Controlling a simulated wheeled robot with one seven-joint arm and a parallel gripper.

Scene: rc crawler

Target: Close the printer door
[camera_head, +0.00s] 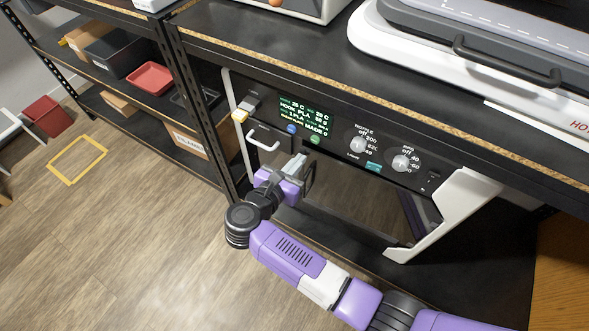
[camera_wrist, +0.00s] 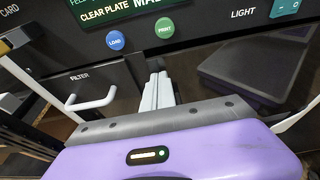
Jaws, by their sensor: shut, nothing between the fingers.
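The printer (camera_head: 350,140) sits under the black worktop, with a white frame and a dark panel of screen, buttons and dials. Below the panel is a dark, glassy front area (camera_head: 355,200), which I take for the door; I cannot tell how far it stands open. My gripper (camera_head: 297,163) is shut and empty, in front of the printer's left half, just below the green button. In the wrist view its pale fingers (camera_wrist: 158,90) point at the front below the PRINT button (camera_wrist: 164,28). Whether they touch it is unclear. My gripper and arm hide part of the lower front.
A white handle (camera_head: 263,141) on the FILTER part is left of my gripper. A white frame piece (camera_head: 450,210) juts out at the printer's right. A shelf rack with a red tray (camera_head: 150,78) stands left. Open wooden floor (camera_head: 130,240) lies in front.

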